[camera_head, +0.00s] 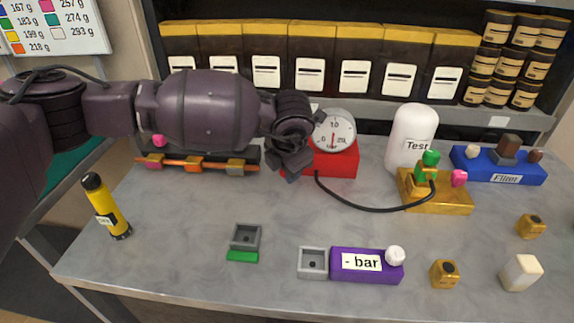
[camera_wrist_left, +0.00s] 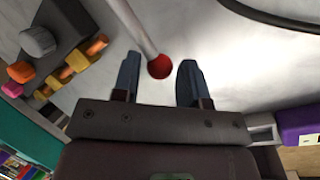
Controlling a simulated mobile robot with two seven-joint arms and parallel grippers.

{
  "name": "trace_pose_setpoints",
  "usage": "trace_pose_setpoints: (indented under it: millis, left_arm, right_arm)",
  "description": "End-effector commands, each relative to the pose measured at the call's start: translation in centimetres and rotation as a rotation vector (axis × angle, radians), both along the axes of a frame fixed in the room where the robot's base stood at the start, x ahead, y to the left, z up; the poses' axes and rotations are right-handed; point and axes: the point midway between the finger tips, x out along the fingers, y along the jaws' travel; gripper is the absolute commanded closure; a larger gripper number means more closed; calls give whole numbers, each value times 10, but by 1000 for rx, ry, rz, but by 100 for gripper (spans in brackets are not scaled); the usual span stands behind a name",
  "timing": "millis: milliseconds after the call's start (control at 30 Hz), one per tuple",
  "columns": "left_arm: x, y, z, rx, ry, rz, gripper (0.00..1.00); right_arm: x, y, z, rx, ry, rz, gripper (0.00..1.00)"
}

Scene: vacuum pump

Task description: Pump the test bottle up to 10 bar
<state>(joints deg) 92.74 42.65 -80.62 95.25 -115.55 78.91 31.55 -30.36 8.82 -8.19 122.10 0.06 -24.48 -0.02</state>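The white test bottle (camera_head: 405,128), labelled "Test", stands upright behind a gold base (camera_head: 452,203) with green and pink knobs. A red block (camera_head: 340,163) carries a round dial gauge (camera_head: 334,131), and a black hose (camera_head: 360,204) runs from it to the gold base. My left gripper (camera_head: 291,163) is beside the red block, at its left. In the left wrist view my left gripper (camera_wrist_left: 157,62) is open, with a pale rod (camera_wrist_left: 137,28) ending in a red knob (camera_wrist_left: 159,67) between its fingers, apparently without contact. My right gripper is not in view.
A purple unit (camera_head: 345,277) reading "- bar" and a grey-green socket block (camera_head: 244,240) lie in front. A yellow cylinder (camera_head: 106,207) stands at left, a blue "Filter" block (camera_head: 510,167) at right. Small gold blocks (camera_head: 444,273) lie front right. Boxes line the back shelf.

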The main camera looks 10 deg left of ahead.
Motion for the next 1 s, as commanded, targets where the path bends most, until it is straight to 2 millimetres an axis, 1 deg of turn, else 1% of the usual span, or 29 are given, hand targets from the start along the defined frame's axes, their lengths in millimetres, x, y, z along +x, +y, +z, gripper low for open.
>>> trace_pose_setpoints:
  millis: [33,133,167,467,567,667,867,1000]
  left_arm:
    - [0,2,-4,4,6,2,53]
    - [0,1,-3,3,3,1,38]
    - [0,1,-2,3,3,1,36]
    - [0,0,0,1,-1,0,36]
    - [-1,0,6,0,-3,0,36]
    - [-4,-1,18,0,-6,0,36]
    - [-18,-5,54,-1,-7,-2,36]
    - [-27,-8,78,-2,-5,-5,36]
  right_arm:
    - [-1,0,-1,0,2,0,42]
    - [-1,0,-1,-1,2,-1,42]
    - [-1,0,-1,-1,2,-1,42]
    - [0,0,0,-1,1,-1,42]
    - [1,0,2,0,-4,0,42]
    - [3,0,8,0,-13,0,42]
    - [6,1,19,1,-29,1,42]
    - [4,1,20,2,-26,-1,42]
